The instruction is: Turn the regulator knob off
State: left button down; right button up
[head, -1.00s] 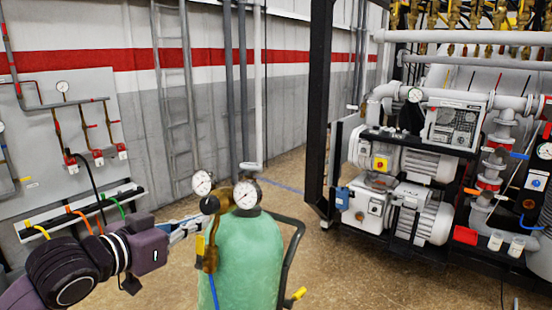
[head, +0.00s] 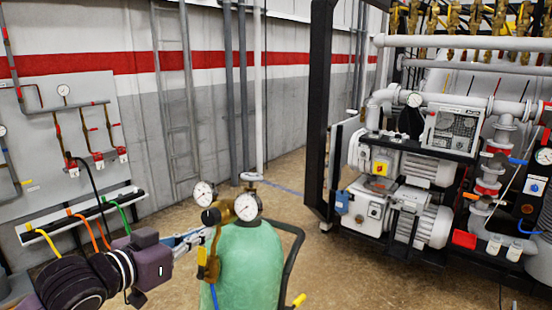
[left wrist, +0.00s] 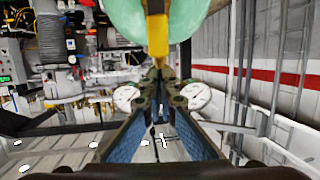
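A green gas cylinder (head: 246,268) stands upright in the middle of the head view. On top sits a brass regulator with two white dial gauges (head: 247,207) and a dark round knob (head: 211,216) facing me. My left gripper (head: 208,236) reaches in from the left, its fingertips close beside the regulator below the knob. In the left wrist view the two fingers (left wrist: 161,86) are apart, with a narrow gap at the tips. The regulator lies at the tips and partly hides behind them. I cannot tell whether they touch the knob. My right gripper does not show.
A yellow-handled valve part (head: 201,257) hangs under the regulator, with a blue hose. The cylinder's dark cart handle (head: 292,262) curves on its right. A pump rack (head: 405,200) stands to the right. A wall panel (head: 60,140) with pipes is on the left.

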pick_arm(q)
jog(key=shift+s+d, duration=0.1)
jog(key=v, duration=0.6)
jog(key=shift+f, duration=0.25)
jog(key=shift+f, duration=0.1)
